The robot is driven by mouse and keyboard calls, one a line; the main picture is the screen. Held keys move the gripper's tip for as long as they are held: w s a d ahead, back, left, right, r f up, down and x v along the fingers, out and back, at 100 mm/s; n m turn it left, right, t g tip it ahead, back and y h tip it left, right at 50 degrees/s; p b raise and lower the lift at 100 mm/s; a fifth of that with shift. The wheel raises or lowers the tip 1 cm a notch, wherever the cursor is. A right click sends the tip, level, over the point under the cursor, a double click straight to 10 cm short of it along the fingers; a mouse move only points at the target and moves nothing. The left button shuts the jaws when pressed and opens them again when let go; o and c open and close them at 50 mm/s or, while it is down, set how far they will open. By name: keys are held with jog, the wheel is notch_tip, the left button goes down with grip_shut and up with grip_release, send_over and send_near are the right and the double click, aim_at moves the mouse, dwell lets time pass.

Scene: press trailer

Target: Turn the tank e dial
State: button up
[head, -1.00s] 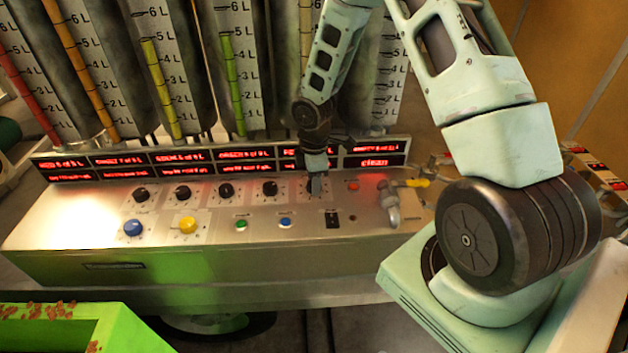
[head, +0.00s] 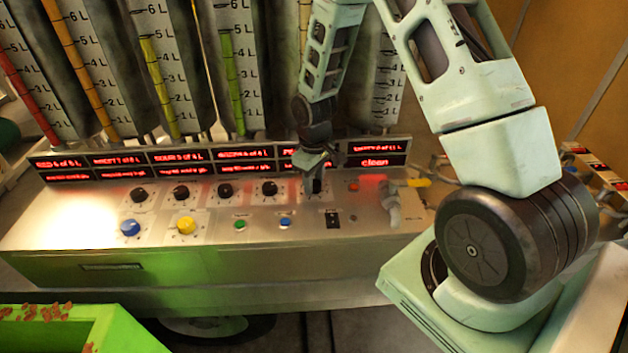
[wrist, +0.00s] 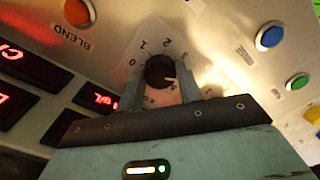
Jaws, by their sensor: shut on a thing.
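A row of black dials runs along the sloped metal panel (head: 110,255). The rightmost black dial (head: 314,187), fifth from the left, is the one at my gripper (head: 315,180). In the wrist view my gripper (wrist: 160,92) has its two fingers on either side of this black dial (wrist: 159,70), shut on it. A light pointer mark shows on the dial's right side, with a number scale printed around it. The dial's lower part is partly hidden between the fingers. In the head view the gripper covers most of it.
Red displays (head: 225,162) stand behind the dials. An orange button (wrist: 78,12) marked BLEND is close by. A tap (head: 391,205) stands right.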

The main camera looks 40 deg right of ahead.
aim_at(314, 183)
jog(key=shift+w+m, duration=0.1)
jog(key=shift+m, duration=0.3)
jog(key=o, duration=1)
notch_tip(314, 183, up, 18)
jog(key=b, duration=0.2)
jog(key=shift+f, duration=0.25)
jog(key=s+a+r+n, duration=0.1)
jog(key=s+a, duration=0.4)
jog(key=a, duration=0.4)
jog(key=s+a+r+n, duration=0.1)
jog(key=s+a+n, duration=0.1)
jog(key=s+a, duration=0.45)
jog(key=s+a+f+n, duration=0.1)
jog(key=s+a+n, duration=0.1)
jog(key=s+a, duration=0.7)
jog(key=s, duration=0.4)
jog(key=shift+s+n+y, duration=0.2)
jog(key=shift+n+y, duration=0.1)
